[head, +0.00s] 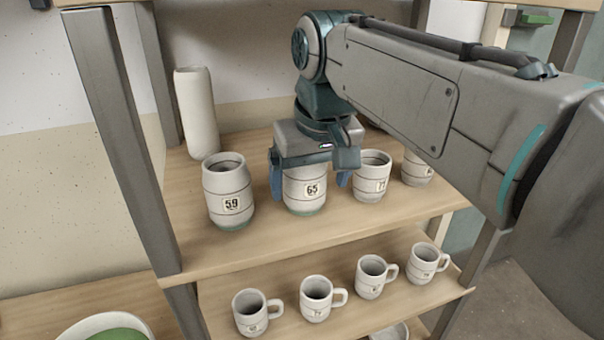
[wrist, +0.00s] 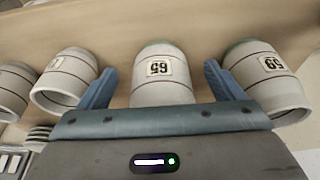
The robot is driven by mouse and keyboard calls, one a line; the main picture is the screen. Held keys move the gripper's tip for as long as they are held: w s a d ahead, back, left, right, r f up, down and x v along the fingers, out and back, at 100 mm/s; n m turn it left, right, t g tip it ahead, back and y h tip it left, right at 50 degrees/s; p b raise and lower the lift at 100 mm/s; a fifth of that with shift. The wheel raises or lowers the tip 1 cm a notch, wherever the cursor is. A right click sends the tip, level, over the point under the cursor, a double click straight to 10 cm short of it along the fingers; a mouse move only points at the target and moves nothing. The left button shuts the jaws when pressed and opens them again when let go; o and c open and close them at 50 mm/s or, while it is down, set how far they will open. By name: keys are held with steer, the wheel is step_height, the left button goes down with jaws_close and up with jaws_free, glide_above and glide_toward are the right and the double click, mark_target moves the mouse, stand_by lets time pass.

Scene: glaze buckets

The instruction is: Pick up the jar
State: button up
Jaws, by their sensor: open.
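A white jar labelled 65 (head: 306,196) stands on the upper shelf, with a greenish foot and a dark line around it. My gripper (head: 310,182) is open above and around it, one finger on each side. In the wrist view the jar 65 (wrist: 160,75) sits between the two fingers of the gripper (wrist: 160,88), with a visible gap on each side. The jar's top is hidden by my gripper in the head view. Similar jars stand beside it: jar 59 (head: 228,194) to its left and jar 77 (head: 371,178) to its right.
Another jar (head: 416,170) stands further right, partly behind my arm. A tall white vase (head: 196,112) stands behind jar 59. Several mugs (head: 317,299) line the lower shelf (head: 220,290). A grey post (head: 120,130) rises at the left. Neighbouring jars leave limited room beside the fingers.

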steer(key=w, duration=0.2)
steer(key=shift+w+a, duration=0.35)
steer(key=shift+w, duration=0.05)
steer(key=shift+w+a+f, duration=0.1)
steer(key=shift+w+f, duration=0.1)
steer(key=shift+w, duration=0.1)
steer(key=shift+f, duration=0.4)
steer(key=c, duration=1.3)
steer(key=shift+r, duration=0.1)
